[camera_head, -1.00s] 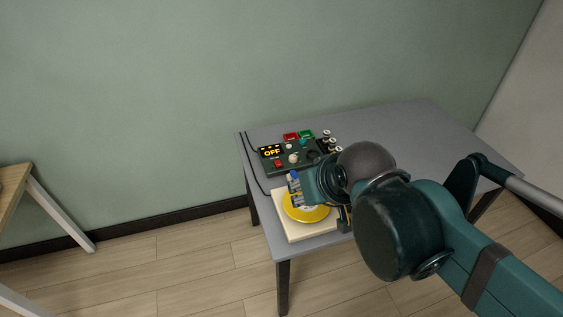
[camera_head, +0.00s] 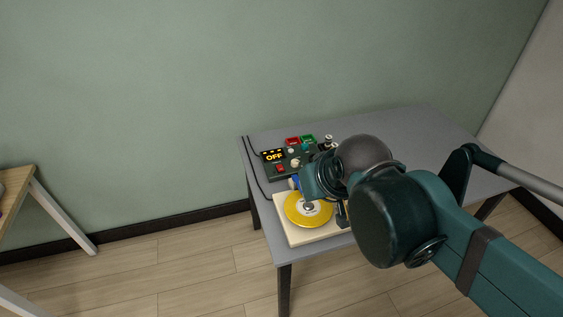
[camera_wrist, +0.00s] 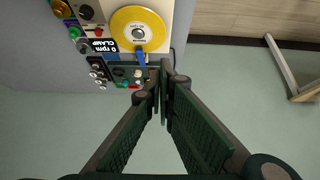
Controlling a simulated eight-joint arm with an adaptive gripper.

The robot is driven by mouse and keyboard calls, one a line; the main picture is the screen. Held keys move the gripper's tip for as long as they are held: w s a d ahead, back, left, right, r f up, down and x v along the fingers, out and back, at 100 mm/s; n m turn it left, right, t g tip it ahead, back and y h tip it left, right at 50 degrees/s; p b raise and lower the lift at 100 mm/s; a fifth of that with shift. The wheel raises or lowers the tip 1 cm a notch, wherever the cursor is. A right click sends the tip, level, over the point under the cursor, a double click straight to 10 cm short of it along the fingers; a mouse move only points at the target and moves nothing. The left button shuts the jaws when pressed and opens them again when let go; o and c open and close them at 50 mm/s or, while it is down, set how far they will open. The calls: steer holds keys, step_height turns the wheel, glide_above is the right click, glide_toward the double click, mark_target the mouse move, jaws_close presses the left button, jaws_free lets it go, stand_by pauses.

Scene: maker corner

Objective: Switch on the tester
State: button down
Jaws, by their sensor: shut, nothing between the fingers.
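The tester (camera_head: 297,172) is a dark box at the back left of the grey table, with a lit display reading OFF, a red button (camera_head: 280,169) and small knobs. In the wrist view, part of the tester (camera_wrist: 118,74) shows past my fingertips, with a cream knob (camera_wrist: 138,73); its display is hidden there. My gripper (camera_wrist: 162,78) is shut and empty, its tips close together. In the head view it hangs near the tester's front edge, its tips hidden behind my wrist. I cannot tell whether it touches anything.
A cream device with a yellow disc (camera_head: 296,214) stands in front of the tester; it has a blue lever (camera_wrist: 140,56) and a display reading 0 rpm, CLAMP. Red (camera_head: 292,141) and green (camera_head: 307,139) trays sit behind the tester. The table's right side (camera_head: 420,135) is clear.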

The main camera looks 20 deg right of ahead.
steer(key=w+d+r+g+p, duration=0.15)
steer(key=w+p, duration=0.25)
steer(key=w, duration=1.4)
steer(key=w+d+f+g+p, duration=0.2)
steer(key=w+f+g+p, duration=0.1)
steer(key=w+f, duration=0.8)
steer(key=shift+w+d, duration=0.25)
steer(key=shift+w, duration=2.2)
steer(key=shift+f, duration=0.1)
steer(key=b, duration=0.2)
glide_above(281, 166)
steer(key=s, duration=0.1)
steer(key=s+x, duration=0.1)
steer(key=x, duration=0.7)
steer(key=s+x, duration=0.1)
steer(key=x, duration=0.3)
steer(key=shift+s+a+f, duration=0.1)
steer(key=shift+s+f, duration=0.15)
steer(key=shift+s, duration=0.05)
steer(key=shift+f, duration=0.65)
steer(key=shift+s+b, duration=0.1)
steer(key=shift+b, duration=0.2)
